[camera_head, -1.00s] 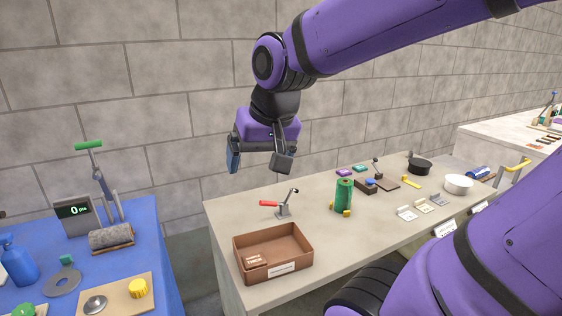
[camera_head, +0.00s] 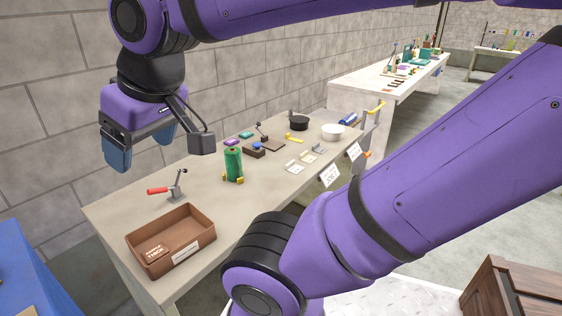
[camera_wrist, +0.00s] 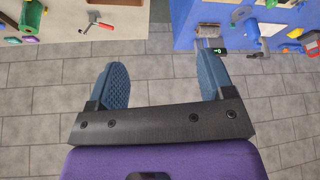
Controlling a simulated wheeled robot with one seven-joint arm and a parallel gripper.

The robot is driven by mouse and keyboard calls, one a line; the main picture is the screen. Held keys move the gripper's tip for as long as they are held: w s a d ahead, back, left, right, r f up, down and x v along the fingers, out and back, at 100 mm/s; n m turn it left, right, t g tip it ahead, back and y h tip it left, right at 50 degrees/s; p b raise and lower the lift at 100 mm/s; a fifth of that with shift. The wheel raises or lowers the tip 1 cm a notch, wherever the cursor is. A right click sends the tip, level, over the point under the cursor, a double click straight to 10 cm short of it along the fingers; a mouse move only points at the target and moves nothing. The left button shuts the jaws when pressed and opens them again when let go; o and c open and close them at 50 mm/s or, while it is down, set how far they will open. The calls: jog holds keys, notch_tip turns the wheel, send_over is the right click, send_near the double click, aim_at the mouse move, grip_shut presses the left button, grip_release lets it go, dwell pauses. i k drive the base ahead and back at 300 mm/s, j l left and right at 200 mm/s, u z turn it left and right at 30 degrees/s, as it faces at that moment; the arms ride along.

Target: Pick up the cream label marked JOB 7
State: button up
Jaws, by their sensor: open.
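Three small label-like plates lie in a row near the front edge of the tan bench (camera_head: 215,205) in the head view: a pale one (camera_head: 294,167), a creamier middle one (camera_head: 307,157) and a greyer one (camera_head: 319,148). Their markings are too small to read, so I cannot tell which says JOB 7. My gripper (camera_head: 160,150) is open and empty, high at the upper left, well away from the plates. In the wrist view my gripper (camera_wrist: 163,75) has its fingers apart over grey floor; no label shows there.
A brown tray (camera_head: 150,262), red-handled clamp (camera_head: 172,188) and green cylinder (camera_head: 233,164) stand on the bench left of the plates. A white bowl (camera_head: 333,132) and black pan (camera_head: 299,123) lie beyond. White signs (camera_head: 330,175) hang on the front edge.

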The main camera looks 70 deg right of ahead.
aim_at(304, 157)
jog(key=z, duration=2.45)
